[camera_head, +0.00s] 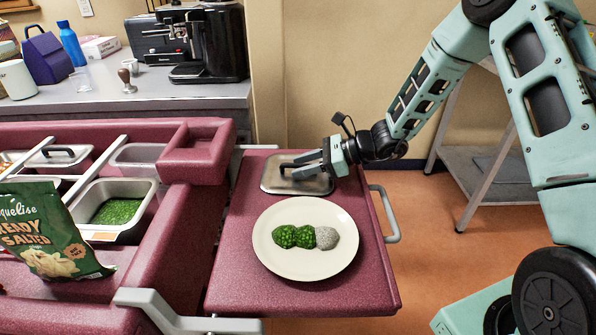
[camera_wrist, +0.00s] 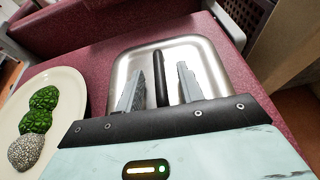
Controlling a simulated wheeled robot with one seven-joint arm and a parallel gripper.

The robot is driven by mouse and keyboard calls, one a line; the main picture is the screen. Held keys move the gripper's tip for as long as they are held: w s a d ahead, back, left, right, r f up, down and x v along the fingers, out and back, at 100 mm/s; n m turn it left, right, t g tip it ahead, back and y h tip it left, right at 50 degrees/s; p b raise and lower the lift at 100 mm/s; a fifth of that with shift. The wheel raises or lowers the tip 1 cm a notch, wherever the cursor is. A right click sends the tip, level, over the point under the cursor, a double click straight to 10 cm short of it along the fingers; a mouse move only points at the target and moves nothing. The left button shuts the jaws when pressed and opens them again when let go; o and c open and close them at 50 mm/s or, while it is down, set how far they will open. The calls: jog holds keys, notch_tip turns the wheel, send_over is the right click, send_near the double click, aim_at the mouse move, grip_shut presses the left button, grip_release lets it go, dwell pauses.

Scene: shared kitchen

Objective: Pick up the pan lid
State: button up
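The pan lid (camera_head: 270,180) is a rectangular steel lid with a dark bar handle, lying flat at the far end of the maroon side shelf. In the wrist view the lid (camera_wrist: 205,60) shows its black handle (camera_wrist: 160,80) running between my two fingers. My gripper (camera_head: 297,165) is at the lid from the right. In the wrist view my gripper (camera_wrist: 160,85) is open, with one finger on each side of the handle and a visible gap to each. The near end of the handle is hidden behind the gripper body.
A cream plate (camera_head: 275,262) with two green mounds and a grey one sits on the maroon shelf (camera_head: 232,290) in front of the lid. A grey rail handle (camera_head: 392,215) edges the shelf's right side. A chip bag (camera_head: 45,235) and food pans (camera_head: 150,160) stand left.

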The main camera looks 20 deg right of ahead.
grip_shut()
jog(key=shift+r, duration=0.1)
